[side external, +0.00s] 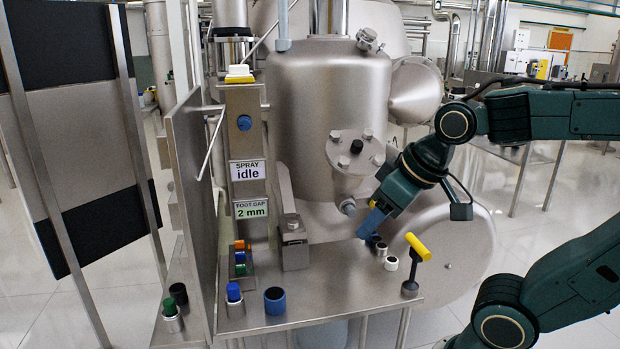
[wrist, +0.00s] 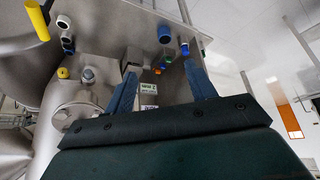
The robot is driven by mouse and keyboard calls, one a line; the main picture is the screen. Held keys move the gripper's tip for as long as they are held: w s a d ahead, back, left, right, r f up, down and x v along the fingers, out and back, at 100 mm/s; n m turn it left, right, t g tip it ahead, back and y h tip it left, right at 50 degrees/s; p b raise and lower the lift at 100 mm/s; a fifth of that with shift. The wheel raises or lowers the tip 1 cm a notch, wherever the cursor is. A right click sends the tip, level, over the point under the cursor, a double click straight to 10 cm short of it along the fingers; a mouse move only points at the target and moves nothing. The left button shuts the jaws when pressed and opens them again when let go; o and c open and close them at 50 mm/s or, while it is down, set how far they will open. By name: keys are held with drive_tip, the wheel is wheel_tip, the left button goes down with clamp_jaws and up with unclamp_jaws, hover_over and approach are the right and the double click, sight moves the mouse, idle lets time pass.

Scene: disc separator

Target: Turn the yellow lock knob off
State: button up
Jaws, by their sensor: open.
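A yellow T-shaped handle (side external: 418,247) stands on a dark post at the right front of the steel bench. It also shows at the top left of the wrist view (wrist: 37,20). A smaller yellow knob (wrist: 63,73) sits beside a grey fitting in the wrist view, and a yellow piece (side external: 374,204) shows at the blue fingers in the side view. Which of these is the lock knob, I cannot tell. My gripper (side external: 370,223) is open and empty, tilted downward, up and left of the T-handle and apart from it. In the wrist view its blue fingers (wrist: 162,70) are spread wide.
White and dark cups (side external: 391,263) stand near the T-handle. A blue cup (side external: 275,300) and capped cups (side external: 234,293) stand at the bench's front left. A large steel vessel (side external: 330,110) stands behind. A column reads "SPRAY idle" (side external: 247,170) and "FOOT GAP 2 mm". The bench's front middle is clear.

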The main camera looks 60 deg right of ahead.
drive_tip(key=w+d+f+m+h, duration=0.2)
drive_tip(key=w+d, duration=0.3)
drive_tip(key=d, duration=0.3)
drive_tip(key=w+d+f+m+h, duration=0.2)
drive_tip(key=w+d, duration=0.4)
drive_tip(key=d, duration=0.2)
drive_tip(key=d+f+m+g+h, duration=0.1)
drive_tip(key=d+f, duration=0.3)
drive_tip(key=d, duration=0.5)
drive_tip(key=d+f+m+h, duration=0.1)
drive_tip(key=d+f+h, duration=0.2)
drive_tip(key=d, duration=0.6)
drive_tip(key=shift+f+g, duration=0.4)
drive_tip(key=shift+f, duration=0.2)
drive_tip(key=shift+w+f, duration=0.1)
drive_tip(key=shift+f, duration=0.05)
drive_tip(key=x, duration=1.3)
drive_tip(key=shift+d, duration=0.2)
drive_tip(key=shift+f, duration=0.1)
drive_tip(key=shift+c, duration=0.3)
drive_tip(key=c, duration=0.9)
